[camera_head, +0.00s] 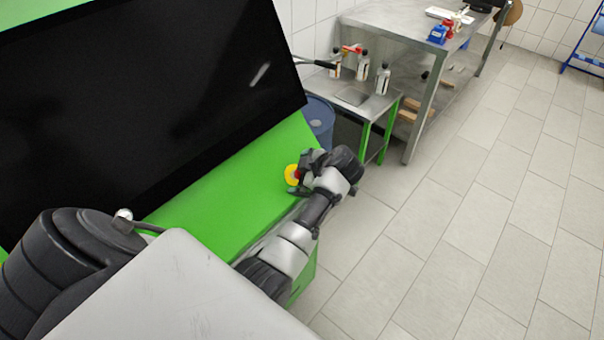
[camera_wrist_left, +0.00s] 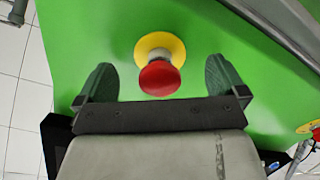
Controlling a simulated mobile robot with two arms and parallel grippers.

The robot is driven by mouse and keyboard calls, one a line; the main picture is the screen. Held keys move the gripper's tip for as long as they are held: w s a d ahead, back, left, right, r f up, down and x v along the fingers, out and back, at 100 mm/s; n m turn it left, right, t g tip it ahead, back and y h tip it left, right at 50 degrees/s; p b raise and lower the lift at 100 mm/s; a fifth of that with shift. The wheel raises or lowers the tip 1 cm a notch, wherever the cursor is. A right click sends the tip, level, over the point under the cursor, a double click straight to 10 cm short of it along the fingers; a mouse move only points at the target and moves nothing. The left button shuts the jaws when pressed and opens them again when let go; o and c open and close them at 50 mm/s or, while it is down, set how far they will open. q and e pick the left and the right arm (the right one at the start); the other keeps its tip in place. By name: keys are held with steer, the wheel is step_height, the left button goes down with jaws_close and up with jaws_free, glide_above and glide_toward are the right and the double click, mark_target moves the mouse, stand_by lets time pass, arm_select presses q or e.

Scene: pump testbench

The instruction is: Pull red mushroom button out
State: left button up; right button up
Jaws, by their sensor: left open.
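The red mushroom button (camera_wrist_left: 160,79) sits on a yellow round base (camera_wrist_left: 160,43) on the sloped green panel (camera_wrist_left: 100,25). In the left wrist view it lies between the two dark fingers of my left gripper (camera_wrist_left: 158,72), with a gap on each side. The fingers are open and I see no contact. In the head view my left gripper (camera_head: 305,168) is at the panel's right end, beside the yellow base (camera_head: 291,174); the red cap is mostly hidden by the gripper. My right gripper is not in view.
A large black screen (camera_head: 130,100) rises behind the panel. A smaller yellow and red part (camera_wrist_left: 308,127) shows at the right edge of the wrist view. Behind are a blue barrel (camera_head: 319,118) and a steel table (camera_head: 375,105) with bottles. The tiled floor to the right is clear.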

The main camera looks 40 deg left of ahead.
arm_select(q)
steer(key=p+v, duration=0.3)
steer(key=v, duration=0.4)
stand_by(0.4)
steer(key=shift+s+f, duration=0.1)
steer(key=shift+s, duration=0.05)
